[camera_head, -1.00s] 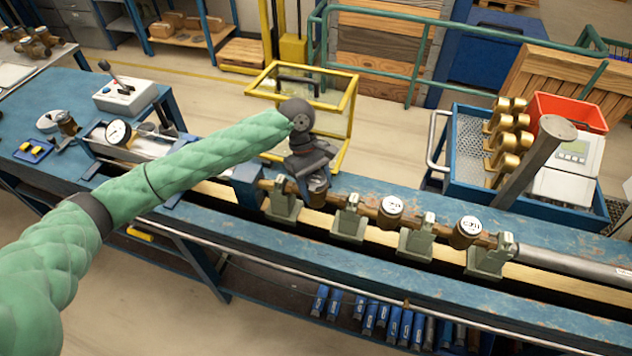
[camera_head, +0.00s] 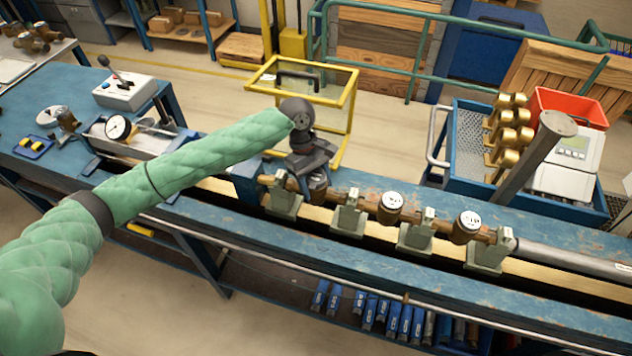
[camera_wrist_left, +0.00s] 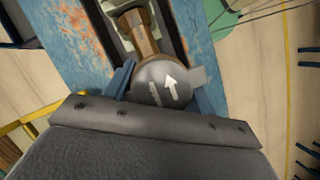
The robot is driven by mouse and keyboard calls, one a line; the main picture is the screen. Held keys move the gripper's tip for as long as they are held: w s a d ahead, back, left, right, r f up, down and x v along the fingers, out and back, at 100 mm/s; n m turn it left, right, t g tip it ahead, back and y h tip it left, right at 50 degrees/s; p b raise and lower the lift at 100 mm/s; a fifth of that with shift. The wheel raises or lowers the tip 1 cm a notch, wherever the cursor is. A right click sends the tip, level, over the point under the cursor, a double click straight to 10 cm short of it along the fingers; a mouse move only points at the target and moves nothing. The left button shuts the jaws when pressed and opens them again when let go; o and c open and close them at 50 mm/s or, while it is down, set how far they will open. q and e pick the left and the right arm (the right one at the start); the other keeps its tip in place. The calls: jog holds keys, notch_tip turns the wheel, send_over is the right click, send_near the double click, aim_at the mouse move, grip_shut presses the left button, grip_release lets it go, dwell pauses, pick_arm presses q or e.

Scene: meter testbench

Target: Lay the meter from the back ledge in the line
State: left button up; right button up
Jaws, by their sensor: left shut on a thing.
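My left gripper (camera_head: 314,186) is over the left end of the test line and points down at it. In the left wrist view its blue fingers (camera_wrist_left: 163,92) are shut on a meter (camera_wrist_left: 163,84) with a round grey lid and a white arrow. The meter's brass neck reaches toward a pale clamp in the line; I cannot tell whether it is fully seated. In the head view the gripper mostly hides this meter. Two brass meters with white dials, one (camera_head: 391,203) nearer and one (camera_head: 467,226) farther right, sit in the line between grey-green stands (camera_head: 349,214). My right gripper is not in view.
A blue end block (camera_head: 246,180) stands left of the first stand. A pressure gauge (camera_head: 117,127) and a lever box (camera_head: 124,90) are farther left. Behind stand a yellow-framed guard (camera_head: 346,117) and a blue trolley (camera_head: 466,150) with brass parts. A grey slanted cylinder (camera_head: 535,160) rises at right.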

pick_arm(q)
jog(key=shift+f, duration=0.25)
dwell(0.5)
jog(key=o, duration=1.6)
jog(key=shift+r+p, duration=1.15)
jog(key=shift+r, duration=3.35)
jog(key=shift+s, duration=0.1)
